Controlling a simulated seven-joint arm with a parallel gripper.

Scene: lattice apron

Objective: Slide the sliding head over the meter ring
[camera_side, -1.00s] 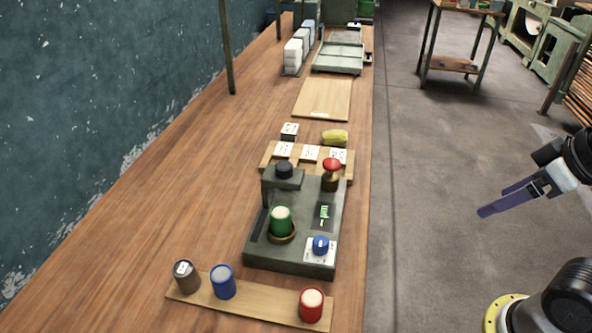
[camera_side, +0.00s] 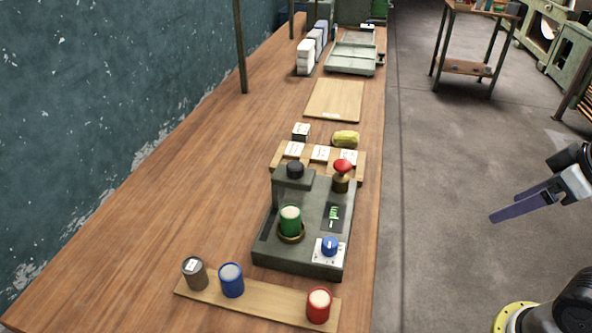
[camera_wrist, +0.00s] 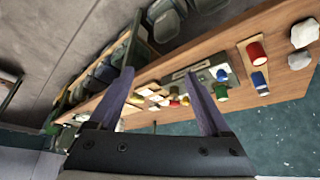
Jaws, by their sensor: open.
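The sliding head (camera_side: 294,178) is a dark grey-green block with a black knob, at the far left of the grey-green machine (camera_side: 330,228). The meter ring (camera_side: 291,238) is a brass ring nearer the front of the machine, with a green can (camera_side: 290,220) standing in it. The head sits behind the can, not over the ring. My gripper (camera_side: 506,207) is open and empty, out over the floor to the right of the bench. In the wrist view its purple fingers (camera_wrist: 158,76) are spread, with the machine small beyond them.
A red mushroom button (camera_side: 342,167) and a blue knob (camera_side: 330,244) stand up from the machine. Grey, blue and red cans stand on a wooden strip (camera_side: 265,304) in front. A rack of white cards (camera_side: 318,155) and a yellow lump (camera_side: 346,138) lie behind.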

